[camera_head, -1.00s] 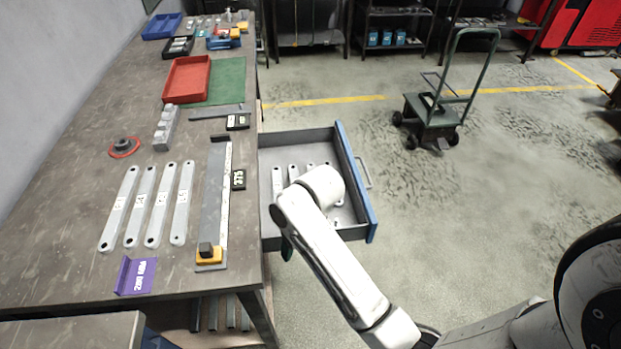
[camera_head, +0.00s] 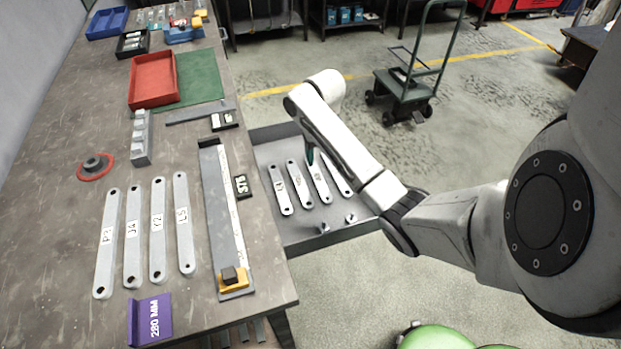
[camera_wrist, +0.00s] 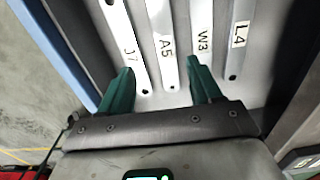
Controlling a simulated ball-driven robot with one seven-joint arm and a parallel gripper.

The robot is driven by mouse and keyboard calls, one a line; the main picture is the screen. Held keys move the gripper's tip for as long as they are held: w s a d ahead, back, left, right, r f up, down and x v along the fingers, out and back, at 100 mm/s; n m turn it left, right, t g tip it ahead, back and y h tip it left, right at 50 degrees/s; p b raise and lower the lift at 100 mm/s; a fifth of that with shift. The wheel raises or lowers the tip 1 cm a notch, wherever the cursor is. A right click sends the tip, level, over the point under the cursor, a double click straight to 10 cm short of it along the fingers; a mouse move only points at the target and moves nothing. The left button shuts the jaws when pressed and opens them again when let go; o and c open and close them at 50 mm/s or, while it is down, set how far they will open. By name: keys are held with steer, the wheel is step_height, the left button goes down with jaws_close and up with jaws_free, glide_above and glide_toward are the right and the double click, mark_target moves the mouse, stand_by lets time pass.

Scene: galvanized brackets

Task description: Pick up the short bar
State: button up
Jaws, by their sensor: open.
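Several grey flat bars with holed ends lie side by side in the open drawer (camera_head: 300,238). In the wrist view their labels read J7 (camera_wrist: 127,48), A5 (camera_wrist: 163,45), W3 (camera_wrist: 203,35) and L4 (camera_wrist: 238,40). Another row of longer-looking bars lies on the bench: P3 (camera_head: 106,245), J4 (camera_head: 132,240), Y2 (camera_head: 157,235) and L5 (camera_head: 184,230). I cannot tell which drawer bar is shortest. In the head view my arm partly hides the rightmost drawer bar.
A measuring rail (camera_head: 222,215) with a yellow stop lies along the bench edge beside the drawer. A purple 280 MM sign (camera_head: 150,320) stands at the front. Small metal fittings (camera_head: 323,228) lie in the drawer. Its walls (camera_head: 275,133) surround the bars.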

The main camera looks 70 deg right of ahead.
mark_target(318, 177)
steer(key=shift+w+f, duration=0.15)
steer(key=shift+f, duration=1.3)
steer(key=shift+w+f, duration=0.2)
steer(key=shift+f, duration=1.25)
steer(key=shift+w+f, duration=0.15)
steer(key=shift+f, duration=1.3)
jaws_close()
